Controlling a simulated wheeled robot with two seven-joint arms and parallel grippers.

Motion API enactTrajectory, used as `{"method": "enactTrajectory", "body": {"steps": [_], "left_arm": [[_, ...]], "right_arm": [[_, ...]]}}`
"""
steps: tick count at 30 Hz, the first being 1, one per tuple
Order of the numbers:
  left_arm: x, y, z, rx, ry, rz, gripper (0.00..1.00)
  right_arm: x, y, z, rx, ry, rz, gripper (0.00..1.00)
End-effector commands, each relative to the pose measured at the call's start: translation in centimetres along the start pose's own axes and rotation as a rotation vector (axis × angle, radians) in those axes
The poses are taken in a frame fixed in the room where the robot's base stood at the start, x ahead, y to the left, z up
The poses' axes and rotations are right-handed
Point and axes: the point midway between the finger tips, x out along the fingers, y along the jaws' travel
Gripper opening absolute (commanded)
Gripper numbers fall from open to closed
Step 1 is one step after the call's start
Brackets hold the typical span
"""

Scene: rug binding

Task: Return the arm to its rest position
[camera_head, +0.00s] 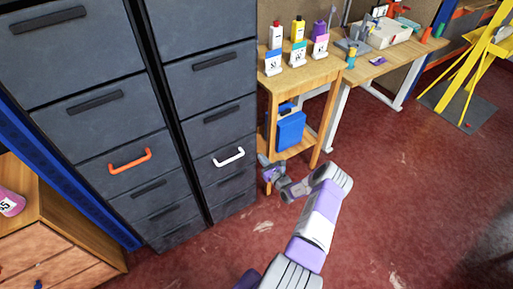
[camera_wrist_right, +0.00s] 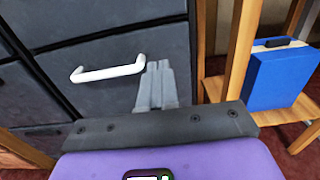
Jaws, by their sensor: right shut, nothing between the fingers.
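My right gripper (camera_head: 266,165) shows in the head view in front of the right-hand cabinet and the small wooden table. In the right wrist view the fingers of my right gripper (camera_wrist_right: 157,84) are together and empty. A white drawer handle (camera_head: 228,157) is to the left of the gripper. In the right wrist view the white handle (camera_wrist_right: 108,70) is just left of the fingertips. The drawer that bears it looks closed. I cannot tell whether the fingers touch the cabinet front. My left gripper is in neither view.
Grey cabinets (camera_head: 208,85) stand at the left, one with an orange handle (camera_head: 130,160). A wooden table (camera_head: 300,75) holds several bottles, with a blue case (camera_head: 290,131) on its lower shelf. A wooden dresser (camera_head: 45,245) is at lower left. Red floor (camera_head: 400,190) is open at right.

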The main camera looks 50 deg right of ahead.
Motion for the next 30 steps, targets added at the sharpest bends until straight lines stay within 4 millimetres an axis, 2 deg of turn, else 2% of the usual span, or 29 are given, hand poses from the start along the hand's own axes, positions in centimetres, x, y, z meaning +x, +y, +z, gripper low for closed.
{"method": "enactTrajectory", "body": {"steps": [3, 7, 16, 19, 20, 23, 26, 27, 30], "left_arm": [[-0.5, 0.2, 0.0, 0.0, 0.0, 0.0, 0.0], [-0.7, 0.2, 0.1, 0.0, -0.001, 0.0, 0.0], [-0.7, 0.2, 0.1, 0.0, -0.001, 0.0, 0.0], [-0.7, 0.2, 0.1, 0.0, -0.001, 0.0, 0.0], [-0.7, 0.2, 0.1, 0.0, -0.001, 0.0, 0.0], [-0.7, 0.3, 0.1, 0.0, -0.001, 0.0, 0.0], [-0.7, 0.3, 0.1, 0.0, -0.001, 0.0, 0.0], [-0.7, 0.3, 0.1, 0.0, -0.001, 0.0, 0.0], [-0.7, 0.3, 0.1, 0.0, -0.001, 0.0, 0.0]], "right_arm": [[-2.0, -0.1, 0.1, 0.001, 0.002, -0.002, 0.0], [-3.1, -0.1, 0.0, 0.0, 0.001, -0.001, 0.0], [-3.4, 0.0, -0.1, 0.0, 0.001, 0.001, 0.0], [-3.1, 1.4, -0.3, 0.0, 0.016, 0.041, 0.0], [-2.9, 2.4, -0.4, 0.0, 0.024, 0.069, 0.0], [-2.2, 7.4, -1.0, -0.007, 0.077, 0.214, 0.0], [-2.6, 14.6, -1.9, -0.038, 0.154, 0.432, 0.0], [-3.1, 17.6, -2.2, -0.059, 0.187, 0.53, 0.0], [-5.8, 24.9, -3.1, -0.131, 0.27, 0.783, 0.0]]}}
